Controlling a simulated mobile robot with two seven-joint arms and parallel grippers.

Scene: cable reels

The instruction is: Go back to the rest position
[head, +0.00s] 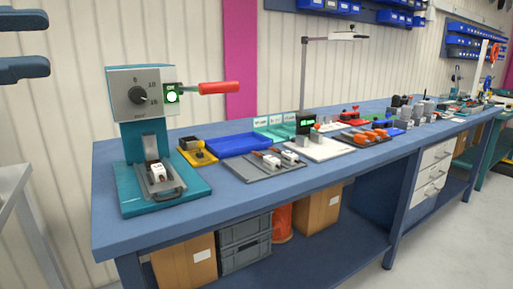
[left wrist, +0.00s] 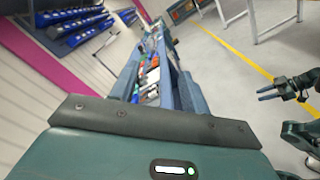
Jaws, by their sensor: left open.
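My left gripper (head: 24,44) shows at the upper left edge of the head view. Its two dark blue-grey fingers lie one above the other with a wide empty gap between them. It is in the air, left of the workbench and apart from everything on it. In the left wrist view my right gripper (left wrist: 272,93) shows small at the right edge, above the grey floor. Its two fingers point left, stand slightly apart and hold nothing that I can see. The right gripper is out of the head view.
The blue workbench (head: 225,182) runs to the right. A teal press-like device (head: 127,100) with a dial and a red handle (head: 219,88) stands at its near end. A blue tray (head: 238,145) and several small parts lie beyond. Open floor with a yellow line (left wrist: 235,49) lies beside the bench.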

